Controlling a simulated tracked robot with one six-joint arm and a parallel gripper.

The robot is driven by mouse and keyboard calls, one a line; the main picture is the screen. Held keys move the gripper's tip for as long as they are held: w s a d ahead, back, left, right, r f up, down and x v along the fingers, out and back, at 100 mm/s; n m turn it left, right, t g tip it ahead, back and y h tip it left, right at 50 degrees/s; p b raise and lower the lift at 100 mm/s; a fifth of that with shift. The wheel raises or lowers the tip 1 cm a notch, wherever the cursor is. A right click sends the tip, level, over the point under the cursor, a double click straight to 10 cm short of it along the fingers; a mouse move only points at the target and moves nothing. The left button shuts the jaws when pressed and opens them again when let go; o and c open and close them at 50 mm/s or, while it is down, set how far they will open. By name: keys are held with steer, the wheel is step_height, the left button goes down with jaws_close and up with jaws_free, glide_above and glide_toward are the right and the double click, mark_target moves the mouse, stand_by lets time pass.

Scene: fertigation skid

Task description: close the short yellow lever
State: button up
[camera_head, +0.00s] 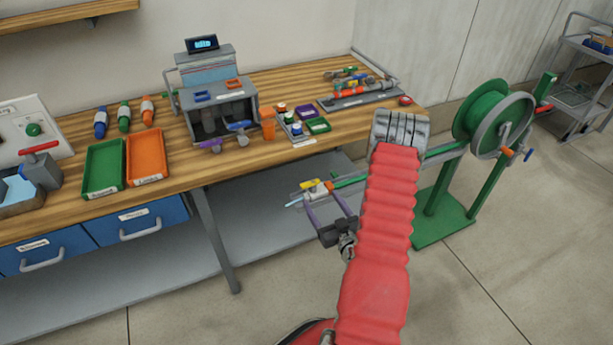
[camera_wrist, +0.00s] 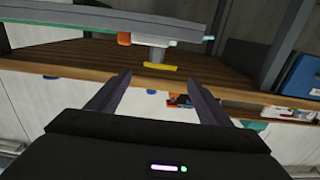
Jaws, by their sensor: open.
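The short yellow lever (camera_head: 312,184) sits on a pale valve body at the end of a green pipe (camera_head: 350,181), out in front of the bench. In the wrist view the yellow lever (camera_wrist: 160,67) is a short bar on a grey stem, lying roughly along the pipe's direction. An orange part (camera_wrist: 124,39) is beside it on the valve body (camera_wrist: 152,43). My gripper (camera_head: 325,203) is open and empty, just below the valve. In the wrist view the lever appears between my gripper's fingertips (camera_wrist: 157,72), a little beyond them; contact does not show.
The green hose reel (camera_head: 487,120) stands at right on a green base. The wooden bench (camera_head: 180,150) behind holds a green tray (camera_head: 103,168), an orange tray (camera_head: 146,157) and a grey rack. Below it is a grey shelf (camera_head: 262,215). Floor in front is clear.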

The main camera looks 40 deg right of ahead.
mark_target(310, 187)
steer(key=x, duration=1.3)
steer(key=shift+w, duration=0.35)
steer(key=shift+d, duration=0.1)
